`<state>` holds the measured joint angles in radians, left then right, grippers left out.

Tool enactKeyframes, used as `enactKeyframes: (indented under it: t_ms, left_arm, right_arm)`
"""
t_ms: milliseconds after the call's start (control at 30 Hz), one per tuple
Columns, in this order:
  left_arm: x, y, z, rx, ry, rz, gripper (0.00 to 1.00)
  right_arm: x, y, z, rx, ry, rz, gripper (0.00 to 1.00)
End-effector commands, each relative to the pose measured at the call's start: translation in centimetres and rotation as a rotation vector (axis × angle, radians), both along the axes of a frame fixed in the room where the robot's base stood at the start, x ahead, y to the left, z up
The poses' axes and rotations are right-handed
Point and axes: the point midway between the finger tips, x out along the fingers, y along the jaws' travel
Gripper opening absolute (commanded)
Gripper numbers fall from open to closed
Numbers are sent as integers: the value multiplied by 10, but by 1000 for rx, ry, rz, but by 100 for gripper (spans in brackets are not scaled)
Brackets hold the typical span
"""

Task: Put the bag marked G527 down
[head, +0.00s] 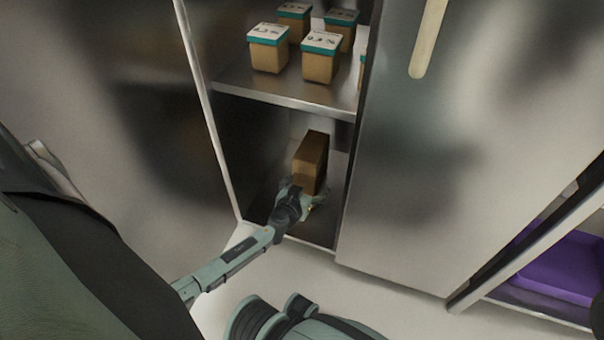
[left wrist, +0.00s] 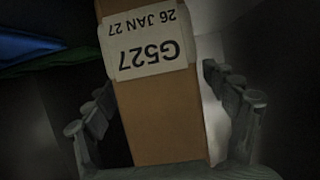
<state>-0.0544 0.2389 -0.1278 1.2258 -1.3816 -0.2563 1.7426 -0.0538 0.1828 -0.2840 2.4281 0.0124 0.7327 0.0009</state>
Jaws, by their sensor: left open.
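The brown bag marked G527 (head: 310,160) stands upright on the floor of the cabinet's lower compartment in the head view. In the left wrist view the bag (left wrist: 160,115) fills the middle, its white label reading G527 and 26 JAN 27, upside down. My left gripper (head: 303,196) reaches into the lower compartment at the front of the bag. Whether the bag's base rests fully on the floor is partly hidden by the gripper. My right gripper is not in view.
A metal shelf (head: 285,95) above the bag holds several brown boxes with teal-edged white lids (head: 321,57). A closed steel door (head: 450,170) stands to the right of the opening. A purple bin (head: 560,268) is at the far right. Something blue (left wrist: 25,45) shows in the left wrist view.

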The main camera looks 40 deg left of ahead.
Motion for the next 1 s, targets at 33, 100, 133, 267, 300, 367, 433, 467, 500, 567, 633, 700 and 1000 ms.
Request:
enactKeyframes:
  t_ms: [33,100,133,267,300,367,433,467,500,567,633,700,1000]
  left_arm:
    - [-11,-3,6,-3,2,1,85]
    - [-25,-7,11,-3,2,0,85]
    - [-31,-8,14,-3,2,-1,85]
    - [-56,-14,24,-3,1,0,85]
    - [-63,-15,27,-3,2,1,85]
    - [-72,-18,30,-1,2,0,85]
    - [-80,-20,33,-1,2,0,85]
    - [-83,-20,35,-2,1,1,85]
    - [-86,-21,36,-1,1,0,85]
    - [-89,-21,38,0,1,0,85]
    - [-91,-22,39,0,0,0,85]
    - [-91,-22,39,0,0,0,85]
    - [-91,-22,48,0,0,0,85]
  right_arm:
    - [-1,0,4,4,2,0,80]
    - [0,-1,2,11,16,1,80]
    - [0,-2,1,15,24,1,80]
    - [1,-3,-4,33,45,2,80]
    - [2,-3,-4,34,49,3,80]
    - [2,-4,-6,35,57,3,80]
    - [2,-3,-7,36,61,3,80]
    - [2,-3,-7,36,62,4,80]
    - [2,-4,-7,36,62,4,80]
    - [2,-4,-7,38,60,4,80]
    - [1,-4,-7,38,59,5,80]
    - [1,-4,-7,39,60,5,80]
    - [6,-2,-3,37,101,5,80]
